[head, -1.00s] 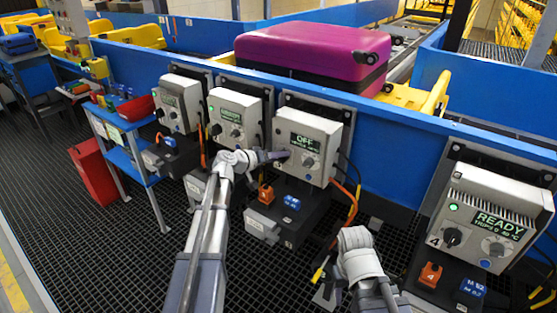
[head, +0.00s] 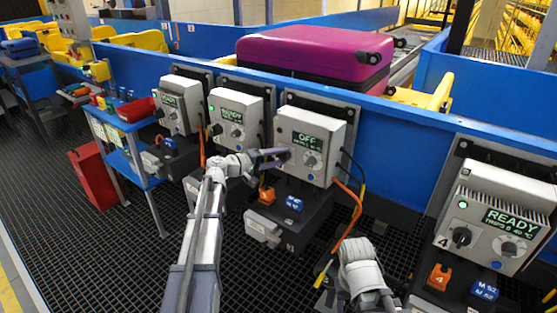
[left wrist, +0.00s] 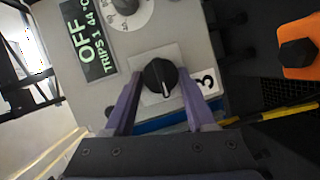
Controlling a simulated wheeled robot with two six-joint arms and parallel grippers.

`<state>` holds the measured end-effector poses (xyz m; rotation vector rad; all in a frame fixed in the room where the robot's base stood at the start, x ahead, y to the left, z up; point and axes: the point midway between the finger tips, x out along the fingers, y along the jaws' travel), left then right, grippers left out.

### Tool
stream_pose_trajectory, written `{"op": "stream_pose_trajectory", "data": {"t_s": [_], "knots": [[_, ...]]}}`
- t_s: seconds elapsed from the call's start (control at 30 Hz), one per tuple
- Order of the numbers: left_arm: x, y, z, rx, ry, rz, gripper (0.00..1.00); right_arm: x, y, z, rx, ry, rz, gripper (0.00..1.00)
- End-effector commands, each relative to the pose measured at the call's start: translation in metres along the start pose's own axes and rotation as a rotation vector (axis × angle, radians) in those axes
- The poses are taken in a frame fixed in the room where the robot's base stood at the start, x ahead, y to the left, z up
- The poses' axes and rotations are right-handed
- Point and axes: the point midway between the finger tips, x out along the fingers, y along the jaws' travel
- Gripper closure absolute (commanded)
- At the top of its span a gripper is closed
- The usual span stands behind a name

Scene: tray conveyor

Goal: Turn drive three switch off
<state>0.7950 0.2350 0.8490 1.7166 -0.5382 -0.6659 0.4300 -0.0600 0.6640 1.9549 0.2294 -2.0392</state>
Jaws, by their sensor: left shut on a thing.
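Drive three (head: 296,126) is a light grey box whose display reads OFF. Its black rotary switch (left wrist: 160,74) shows in the left wrist view beside a label with a 3; the white pointer line on it points towards the bottom of that picture. My left gripper (head: 284,154) is at the front of the box, and in the left wrist view its purple fingers (left wrist: 160,98) lie on either side of the switch, shut on it. The gripper hides the switch in the head view. My right arm shows at the bottom, but its gripper cannot be seen.
Drive four (head: 490,215) at the right reads READY with a green lamp. Another READY drive (head: 236,112) stands left of drive three. Orange cables (head: 349,215) hang right of drive three. A magenta suitcase (head: 315,52) lies on the conveyor behind. A blue shelf (head: 125,155) stands at left.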

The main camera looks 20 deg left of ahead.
Motion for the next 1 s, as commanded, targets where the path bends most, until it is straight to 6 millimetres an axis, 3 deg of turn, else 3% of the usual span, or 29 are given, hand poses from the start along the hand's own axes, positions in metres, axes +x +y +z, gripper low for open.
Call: {"op": "stream_pose_trajectory", "data": {"t_s": [0.5, 0.53, 0.8, 1.0], "knots": [[-0.0002, -0.0006, 0.0007, -0.017, -0.003, 0.005, 1.0, 0.0016, -0.0002, -0.0001, 0.0, 0.0, 0.0, 0.5], [-0.0002, -0.0006, 0.0006, -0.017, -0.003, 0.005, 0.43, 0.0016, -0.0002, -0.0001, 0.0, 0.0, 0.0, 0.5], [-0.0001, -0.0003, 0.0002, -0.016, -0.002, 0.006, 0.14, 0.0014, -0.0001, -0.0001, 0.0, 0.0, 0.0, 0.5], [-0.0002, -0.0001, 0.0, -0.016, -0.001, 0.006, 0.14, 0.0013, -0.0001, -0.0001, 0.0, 0.0, 0.0, 0.5]]}}
